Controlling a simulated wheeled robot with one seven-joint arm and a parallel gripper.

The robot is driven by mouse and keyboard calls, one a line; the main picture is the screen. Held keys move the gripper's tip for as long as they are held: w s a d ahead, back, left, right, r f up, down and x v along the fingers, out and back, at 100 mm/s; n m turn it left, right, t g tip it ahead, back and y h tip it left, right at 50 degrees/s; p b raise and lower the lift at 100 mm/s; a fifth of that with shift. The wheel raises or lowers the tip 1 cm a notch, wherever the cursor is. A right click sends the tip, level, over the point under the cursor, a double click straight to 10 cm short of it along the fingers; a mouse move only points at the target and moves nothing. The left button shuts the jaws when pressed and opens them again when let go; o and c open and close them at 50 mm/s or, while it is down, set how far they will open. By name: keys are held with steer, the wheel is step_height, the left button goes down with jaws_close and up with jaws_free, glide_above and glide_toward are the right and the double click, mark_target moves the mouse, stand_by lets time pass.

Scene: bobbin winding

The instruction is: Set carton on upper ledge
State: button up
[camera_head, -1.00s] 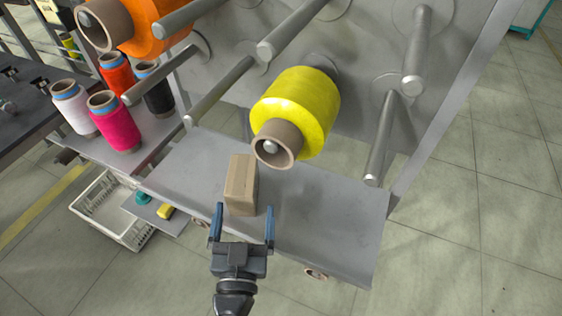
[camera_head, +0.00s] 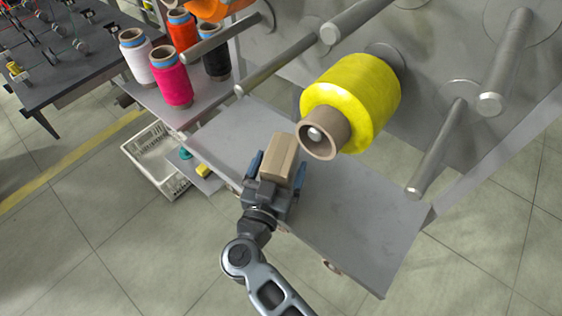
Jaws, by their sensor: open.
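The carton (camera_head: 280,157) is a small brown box standing on the grey metal ledge (camera_head: 345,215), below the yellow spool. My gripper (camera_head: 276,166) is at the carton's near side, with its blue fingers open, one on the left and one on the right of the carton. I cannot tell whether the fingers touch it. The gripper body hides the carton's lower near part.
A yellow spool (camera_head: 365,95) on a peg overhangs just behind and right of the carton. Bare metal pegs (camera_head: 440,150) stick out nearby. Pink (camera_head: 171,82) and other thread cones stand on a shelf at left. A white basket (camera_head: 152,160) sits below. The ledge's right part is clear.

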steer(key=shift+r, duration=0.1)
steer(key=c, duration=1.3)
